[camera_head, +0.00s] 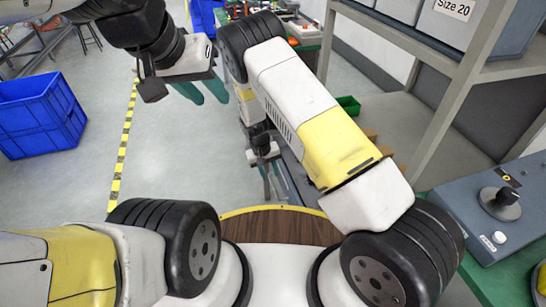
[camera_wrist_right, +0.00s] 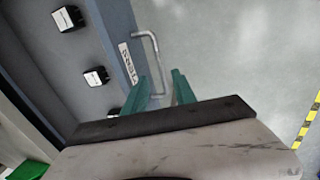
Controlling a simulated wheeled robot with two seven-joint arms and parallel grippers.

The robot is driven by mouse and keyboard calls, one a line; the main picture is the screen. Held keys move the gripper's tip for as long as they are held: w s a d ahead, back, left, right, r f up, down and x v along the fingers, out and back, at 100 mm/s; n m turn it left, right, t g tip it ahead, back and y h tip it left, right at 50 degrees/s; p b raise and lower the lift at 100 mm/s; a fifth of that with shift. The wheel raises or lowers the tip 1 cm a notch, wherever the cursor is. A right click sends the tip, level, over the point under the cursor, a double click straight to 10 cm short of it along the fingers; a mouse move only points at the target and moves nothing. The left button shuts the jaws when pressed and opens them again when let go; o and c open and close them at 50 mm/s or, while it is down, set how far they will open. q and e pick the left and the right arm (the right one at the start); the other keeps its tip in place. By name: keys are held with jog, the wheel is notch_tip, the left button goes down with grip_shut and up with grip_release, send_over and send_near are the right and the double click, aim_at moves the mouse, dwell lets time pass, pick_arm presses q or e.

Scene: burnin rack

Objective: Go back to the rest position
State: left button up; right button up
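My left gripper (camera_head: 203,91) is at the upper left of the head view, above the grey floor. Its two teal fingers are apart with nothing between them. My right arm reaches away from the lower right, and its wrist hangs down near the middle of the head view. In the right wrist view my right gripper (camera_wrist_right: 160,84) has its teal fingers apart and holds nothing. A metal handle (camera_wrist_right: 150,55) on a grey-blue panel (camera_wrist_right: 95,45) shows just beyond and between the fingertips. I cannot tell whether they touch it.
A grey shelf rack (camera_head: 450,110) stands to the right. A control box with a black knob (camera_head: 500,203) sits on a green surface at the lower right. A blue crate (camera_head: 40,115) stands on the left floor. Yellow-black tape (camera_head: 122,150) crosses open floor.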

jog(key=shift+r, duration=0.4)
jog(key=s+d+r+m+y, duration=0.1)
jog(key=d+r, duration=0.2)
jog(key=r, duration=0.7)
jog(key=s+d+r+m+t+y, duration=0.1)
jog(key=d+r+y, duration=0.1)
jog(key=r, duration=0.9)
jog(key=s+d+r+y, duration=0.1)
jog(key=d+r, duration=0.2)
jog(key=r, duration=0.7)
jog(key=s+d+r+t, duration=0.1)
jog(key=s+d+r, duration=0.2)
jog(key=s+r, duration=0.2)
jog(key=s+d+r+t, duration=0.2)
jog(key=s+d+r, duration=0.2)
jog(key=s, duration=0.5)
jog(key=s+d+r+m+t, duration=0.1)
jog(key=s+d+r, duration=0.3)
jog(key=s+r, duration=0.2)
jog(key=shift+s+d+r, duration=0.15)
jog(key=shift+s+r, duration=0.2)
jog(key=shift+s, duration=0.05)
jog(key=shift+d, duration=0.1)
